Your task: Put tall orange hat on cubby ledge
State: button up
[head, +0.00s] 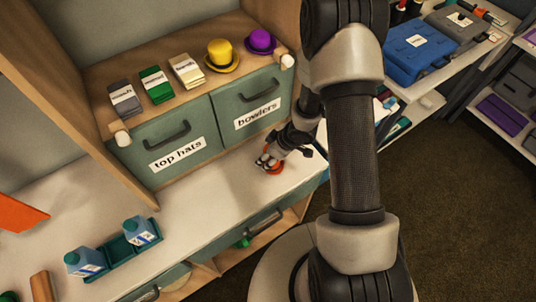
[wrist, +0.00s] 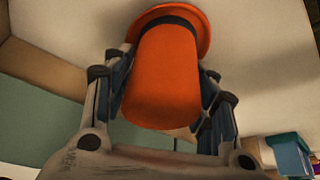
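The orange hat (wrist: 168,75) is tall, with a dark band and a wide brim, and fills the middle of the wrist view. My gripper (wrist: 165,88) has a finger against each side of its crown. In the head view my gripper (head: 270,155) is low over the white counter, with a bit of the orange hat (head: 270,168) showing at its fingers. Whether the hat touches the counter is unclear. The wooden cubby ledge (head: 200,91) is above and left of my gripper, over two green drawers.
On the ledge stand a yellow hat (head: 221,56), a purple hat (head: 260,41) and several folded labelled stacks, including a green one (head: 156,85). Drawers read "top hats" (head: 178,153) and "bowlers" (head: 257,117). Blue bottles (head: 141,231) sit in a green tray. Mid-counter is clear.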

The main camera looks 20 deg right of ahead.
jog(key=shift+o, duration=1)
jog(key=shift+r, duration=0.2)
jog(key=s+d+r+m+t+h+p, duration=0.15)
jog(key=d+r, duration=0.25)
jog(key=r, duration=0.7)
jog(key=d+r+m+h+p, duration=0.2)
jog(key=d+r+h+p, duration=0.1)
jog(key=r, duration=0.8)
jog(key=s+d+r+m+t+h+p, duration=0.15)
jog(key=d+r, duration=0.25)
jog(key=r, duration=0.6)
jog(key=s+a+r+m+y, duration=0.1)
jog(key=s+a+r, duration=0.2)
jog(key=s, duration=0.3)
jog(key=s+a+r+m+g, duration=0.1)
jog(key=s+a+r, duration=0.3)
jog(key=s, duration=0.2)
jog(key=s+a+r+m+y, duration=0.1)
jog(key=s+a+r+m, duration=0.1)
jog(key=s, duration=0.5)
notch_tip(320, 180, up, 2)
jog(key=shift+a+r+g+y+p, duration=0.15)
jog(key=shift+a+g+y+p, duration=0.25)
jog(key=shift+a, duration=0.4)
